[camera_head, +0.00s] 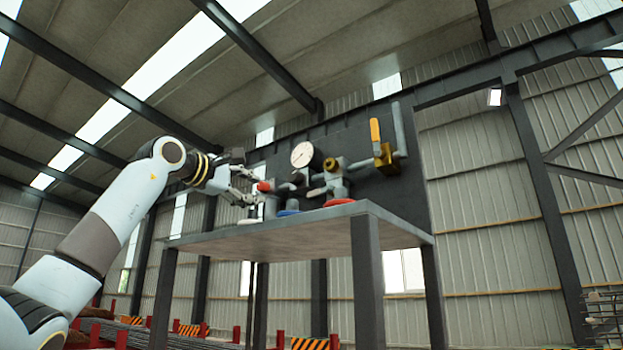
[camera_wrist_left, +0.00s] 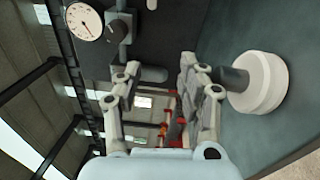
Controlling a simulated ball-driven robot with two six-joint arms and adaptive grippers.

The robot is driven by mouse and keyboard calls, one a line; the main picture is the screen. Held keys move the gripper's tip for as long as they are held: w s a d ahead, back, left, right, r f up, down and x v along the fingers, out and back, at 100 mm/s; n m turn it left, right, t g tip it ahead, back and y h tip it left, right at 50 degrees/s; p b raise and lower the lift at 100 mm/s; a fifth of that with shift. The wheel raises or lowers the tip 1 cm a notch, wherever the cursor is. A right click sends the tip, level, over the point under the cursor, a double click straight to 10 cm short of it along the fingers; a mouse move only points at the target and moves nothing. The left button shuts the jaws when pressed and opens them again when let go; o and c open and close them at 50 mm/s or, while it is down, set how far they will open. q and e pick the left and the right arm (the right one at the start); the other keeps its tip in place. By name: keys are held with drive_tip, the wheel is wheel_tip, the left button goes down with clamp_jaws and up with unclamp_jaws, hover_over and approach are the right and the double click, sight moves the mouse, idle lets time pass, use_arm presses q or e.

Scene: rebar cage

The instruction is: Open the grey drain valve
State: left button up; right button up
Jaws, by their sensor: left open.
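My left gripper (camera_head: 250,187) is open at the left end of the dark panel, above the bench. In the left wrist view its two fingers (camera_wrist_left: 158,68) stand apart with nothing between them. A pale grey-white round wheel (camera_wrist_left: 258,83) with a dark grey stem lies beside the right-hand finger; contact cannot be told. In the head view this pale wheel (camera_head: 248,221) is low on the bench's left end, below the gripper. A grey fitting with a dark knob (camera_wrist_left: 117,30) sits by the gauge. I cannot tell for sure which is the drain valve. My right gripper is not visible.
The bench (camera_head: 290,238) carries the panel (camera_head: 385,195). On it are a white gauge (camera_head: 302,154), a brass valve (camera_head: 332,166) and a yellow lever (camera_head: 375,135). A red knob (camera_head: 263,187) is close to the gripper. Blue (camera_head: 288,212) and red (camera_head: 338,202) wheels are further right.

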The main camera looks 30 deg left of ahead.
use_arm(q)
drive_tip(key=p, duration=0.2)
approach(315, 194)
drive_tip(key=w+p, duration=0.1)
drive_tip(key=w, duration=0.1)
drive_tip(key=w+p, duration=0.1)
drive_tip(key=w, duration=0.2)
drive_tip(key=w+p, duration=0.2)
drive_tip(key=shift+w+d+r, duration=0.3)
drive_tip(key=shift+w+r, duration=0.05)
drive_tip(key=shift+r, duration=0.05)
drive_tip(key=shift+w+f, duration=0.1)
drive_tip(key=shift+w, duration=0.35)
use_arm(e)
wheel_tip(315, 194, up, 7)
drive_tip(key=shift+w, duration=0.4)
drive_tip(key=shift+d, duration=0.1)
use_arm(q)
clamp_jaws()
